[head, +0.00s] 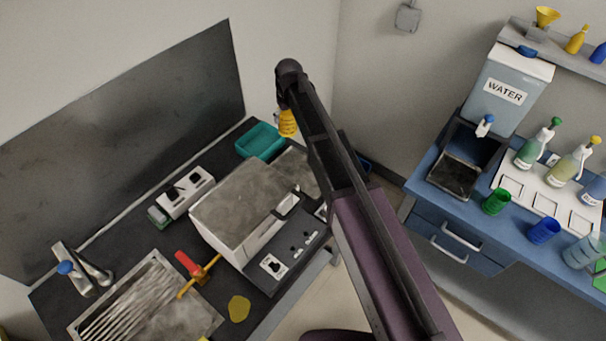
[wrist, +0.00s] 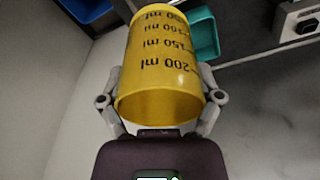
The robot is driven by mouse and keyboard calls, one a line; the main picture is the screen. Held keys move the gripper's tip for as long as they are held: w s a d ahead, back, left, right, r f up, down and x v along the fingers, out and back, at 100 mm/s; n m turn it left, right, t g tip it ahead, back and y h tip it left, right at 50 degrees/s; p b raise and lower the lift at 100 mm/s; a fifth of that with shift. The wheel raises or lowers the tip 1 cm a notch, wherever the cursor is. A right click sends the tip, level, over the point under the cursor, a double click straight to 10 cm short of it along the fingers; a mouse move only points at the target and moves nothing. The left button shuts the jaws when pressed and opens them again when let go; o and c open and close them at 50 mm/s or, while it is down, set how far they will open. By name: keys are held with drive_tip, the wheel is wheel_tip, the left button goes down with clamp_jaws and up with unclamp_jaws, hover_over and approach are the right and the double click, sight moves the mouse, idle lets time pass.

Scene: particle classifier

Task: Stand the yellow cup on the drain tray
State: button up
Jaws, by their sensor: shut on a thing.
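The yellow cup (head: 288,122) is held up beyond the end of my arm, above the back of the left counter near the teal bin. In the wrist view the yellow cup (wrist: 165,65) fills the space between the fingers, with black ml marks on its side and its open rim toward the camera. My gripper (wrist: 160,98) is shut on the cup, one finger on each side. A ridged metal drain surface (head: 130,300) lies by the tap at the lower left. A dark-framed tray (head: 455,180) sits under the water dispenser. Which one is the drain tray I cannot tell.
The teal bin (head: 260,141), a grey-topped machine (head: 240,195) and a red-handled tool (head: 188,264) are on the left counter. The water dispenser (head: 508,88), green cup (head: 497,201), blue cup (head: 544,231) and spray bottles are on the right bench. Open floor lies between.

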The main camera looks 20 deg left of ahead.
sight(288, 131)
drive_tip(key=f+b, duration=0.4)
drive_tip(key=f, duration=0.1)
drive_tip(key=w+f+b, duration=0.1)
drive_tip(key=f+b, duration=0.1)
drive_tip(key=b, duration=0.1)
drive_tip(key=shift+f, duration=0.25)
drive_tip(key=shift+f+b, duration=0.9)
drive_tip(key=shift+f, duration=0.05)
drive_tip(key=shift+f, duration=0.15)
wheel_tip(288, 131, down, 6)
drive_tip(key=b, duration=0.6)
drive_tip(key=shift+f+b, duration=1.85)
drive_tip(key=shift+b, duration=0.15)
drive_tip(key=shift+f, duration=0.15)
drive_tip(key=o, duration=0.9)
drive_tip(key=shift+r, duration=0.2)
